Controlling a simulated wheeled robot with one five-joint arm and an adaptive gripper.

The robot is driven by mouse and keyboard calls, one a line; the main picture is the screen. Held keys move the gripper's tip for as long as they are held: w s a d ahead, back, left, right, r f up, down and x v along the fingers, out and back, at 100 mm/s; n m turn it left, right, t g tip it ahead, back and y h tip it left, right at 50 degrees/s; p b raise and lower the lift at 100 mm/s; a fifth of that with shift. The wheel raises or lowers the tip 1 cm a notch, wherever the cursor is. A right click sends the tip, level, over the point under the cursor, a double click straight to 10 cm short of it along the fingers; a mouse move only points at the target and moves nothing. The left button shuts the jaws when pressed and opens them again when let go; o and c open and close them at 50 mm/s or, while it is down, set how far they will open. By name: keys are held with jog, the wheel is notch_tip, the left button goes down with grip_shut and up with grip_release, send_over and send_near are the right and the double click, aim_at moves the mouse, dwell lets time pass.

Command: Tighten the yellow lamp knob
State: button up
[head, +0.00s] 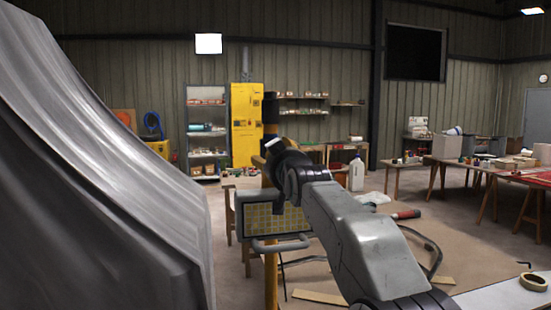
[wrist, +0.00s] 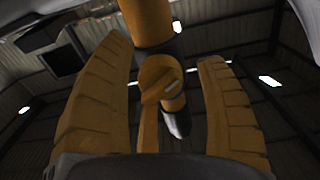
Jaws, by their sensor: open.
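In the wrist view, the yellow lamp knob (wrist: 156,76) shows between the two fingers of my gripper (wrist: 164,52). The fingers stand apart on either side of the knob, with a visible gap on each side, and hold nothing. The knob sits against a yellow post (wrist: 147,20) with dark bands. In the head view, the lamp (head: 272,221) is a grey-framed panel with a yellowish grid, on a yellow stand (head: 271,283). My arm reaches up to the stand above the lamp. There the wrist hides the knob and most of the gripper.
A large grey hull-like form (head: 100,170) fills the left side, close to the lamp. A yellow cabinet (head: 246,125) stands far back.

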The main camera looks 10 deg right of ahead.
jog(key=c, duration=1.2)
